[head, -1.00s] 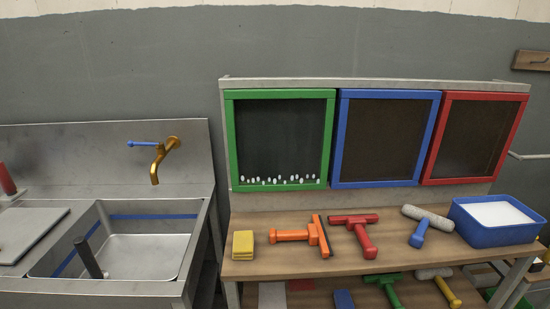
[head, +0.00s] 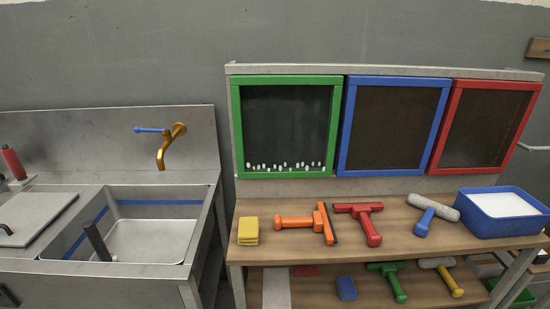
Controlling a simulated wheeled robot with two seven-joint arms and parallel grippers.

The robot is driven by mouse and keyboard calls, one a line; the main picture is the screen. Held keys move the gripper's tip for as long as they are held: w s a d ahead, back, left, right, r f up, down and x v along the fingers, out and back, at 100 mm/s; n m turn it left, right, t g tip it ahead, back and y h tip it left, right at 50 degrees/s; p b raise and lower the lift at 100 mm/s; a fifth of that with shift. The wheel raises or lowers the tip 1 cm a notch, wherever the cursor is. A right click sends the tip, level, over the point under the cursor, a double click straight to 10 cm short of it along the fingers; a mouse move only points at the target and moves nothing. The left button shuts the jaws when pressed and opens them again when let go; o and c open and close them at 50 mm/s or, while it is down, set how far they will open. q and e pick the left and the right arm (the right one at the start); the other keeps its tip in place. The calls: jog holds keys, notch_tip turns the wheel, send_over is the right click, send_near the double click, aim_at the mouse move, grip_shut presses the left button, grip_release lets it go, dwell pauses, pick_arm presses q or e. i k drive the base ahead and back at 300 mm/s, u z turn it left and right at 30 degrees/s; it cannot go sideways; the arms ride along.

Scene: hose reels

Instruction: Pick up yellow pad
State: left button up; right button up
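The yellow pad (head: 248,231) lies on the left end of the wooden table's top shelf, near its front left corner. It looks like a small stack of yellow blocks or sponges. It stands apart from the orange squeegee (head: 305,222) on its right. Nothing covers it. Neither of my grippers shows in the head view.
A red squeegee (head: 361,220), a blue-handled roller (head: 432,213) and a blue tub (head: 502,212) share the wooden top (head: 400,240). A lower shelf holds a blue pad (head: 346,288) and more tools. A metal sink (head: 150,240) with a golden tap (head: 169,147) stands left.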

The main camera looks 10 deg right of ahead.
aim_at(249, 235)
jog(key=k, duration=1.1)
jog(key=z, duration=0.9)
jog(key=i, duration=1.15)
jog(key=u, duration=0.05)
